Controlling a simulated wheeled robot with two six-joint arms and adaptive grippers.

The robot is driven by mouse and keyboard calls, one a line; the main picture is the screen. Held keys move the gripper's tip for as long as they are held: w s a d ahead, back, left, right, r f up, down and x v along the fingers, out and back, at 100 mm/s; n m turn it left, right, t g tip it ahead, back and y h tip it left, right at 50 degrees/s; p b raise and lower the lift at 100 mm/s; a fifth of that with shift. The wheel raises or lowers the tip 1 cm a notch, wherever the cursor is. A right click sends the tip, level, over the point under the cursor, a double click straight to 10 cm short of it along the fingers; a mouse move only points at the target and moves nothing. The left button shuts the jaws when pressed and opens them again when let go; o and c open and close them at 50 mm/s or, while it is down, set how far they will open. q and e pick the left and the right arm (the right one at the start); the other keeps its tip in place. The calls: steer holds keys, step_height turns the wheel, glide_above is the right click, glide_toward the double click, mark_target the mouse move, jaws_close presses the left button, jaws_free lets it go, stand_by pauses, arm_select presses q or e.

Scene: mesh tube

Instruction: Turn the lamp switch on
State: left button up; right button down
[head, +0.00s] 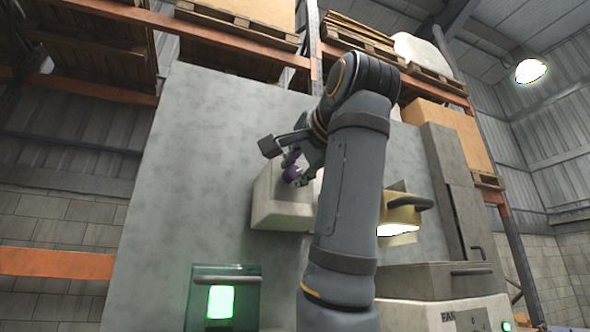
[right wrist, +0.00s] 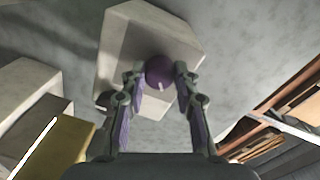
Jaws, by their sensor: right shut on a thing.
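A round purple knob (right wrist: 158,71) with a small pale mark sits on a light beige block-shaped housing (head: 275,215) on the grey panel. The housing also shows in the right wrist view (right wrist: 130,40). My right gripper (head: 294,170) is at the front of this housing. In the right wrist view its two fingertips (right wrist: 159,80) are on either side of the knob, shut on it. In the head view the knob is partly hidden by the fingers. I can read no label on the housing. My left gripper is not in view.
A yellow fixture with a dark handle (head: 400,212) glows white underneath, right of my arm. A green-lit unit (head: 221,302) is at lower left. A grey box marked "FAN" (head: 425,316) is at lower right. Dark grey cabinets (head: 455,190) stand at the panel's right.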

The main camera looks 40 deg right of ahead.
steer(key=shift+m, duration=0.6)
steer(key=c, duration=1)
jaws_free()
steer(key=shift+s, duration=0.15)
